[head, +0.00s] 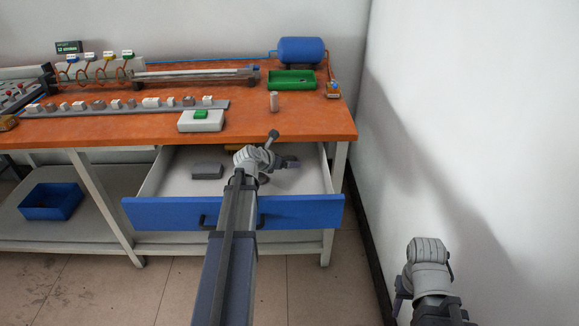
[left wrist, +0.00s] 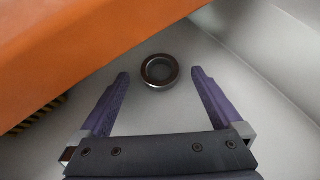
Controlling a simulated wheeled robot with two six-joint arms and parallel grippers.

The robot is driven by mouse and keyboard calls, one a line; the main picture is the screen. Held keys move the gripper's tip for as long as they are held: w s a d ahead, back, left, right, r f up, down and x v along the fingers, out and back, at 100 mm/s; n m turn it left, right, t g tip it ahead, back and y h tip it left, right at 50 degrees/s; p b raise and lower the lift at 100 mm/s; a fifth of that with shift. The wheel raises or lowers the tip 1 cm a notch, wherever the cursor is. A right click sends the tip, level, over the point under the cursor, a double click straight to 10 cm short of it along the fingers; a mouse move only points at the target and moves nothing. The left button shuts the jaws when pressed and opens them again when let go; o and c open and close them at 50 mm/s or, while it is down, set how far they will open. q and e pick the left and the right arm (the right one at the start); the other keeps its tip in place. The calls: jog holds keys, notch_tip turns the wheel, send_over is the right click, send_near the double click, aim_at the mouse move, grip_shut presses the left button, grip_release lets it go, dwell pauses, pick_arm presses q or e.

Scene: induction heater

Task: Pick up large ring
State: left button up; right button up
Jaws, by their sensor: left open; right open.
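A dark metal ring (left wrist: 145,73) lies flat on the light drawer floor, seen in the left wrist view beyond the middle of my left gripper's jaws. My left gripper (left wrist: 160,76) is open, its two purple fingers spread on either side just short of the ring, with nothing between them. In the head view my left gripper (head: 284,163) is inside the open drawer (head: 180,213), towards its right side, and the ring is hidden there. My right gripper (head: 401,292) is low at the right by the wall, open and away from the bench.
A grey block (head: 207,172) lies in the drawer, left of my left gripper. The orange bench top (head: 290,127) overhangs the drawer's back. A green tray (head: 292,79) and a blue tank (head: 301,50) stand on it. A blue bin (head: 52,202) is on the lower shelf.

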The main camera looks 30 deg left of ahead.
pick_arm(q)
jog(key=shift+w+f, duration=0.4)
jog(key=shift+w, duration=0.1)
jog(key=shift+r, duration=0.1)
pick_arm(e)
jog(key=shift+f, duration=0.3)
pick_arm(q)
jog(key=shift+c, duration=0.2)
jog(key=c, duration=1.5)
jog(key=shift+c, duration=0.2)
jog(key=shift+s+r+p, duration=0.4)
jog(key=shift+r+p, duration=0.05)
jog(key=f+p+v, duration=0.1)
jog(key=p+v, duration=0.6)
jog(key=v, duration=0.8)
jog(key=shift+s, duration=0.45)
pick_arm(e)
notch_tip(320, 180, up, 8)
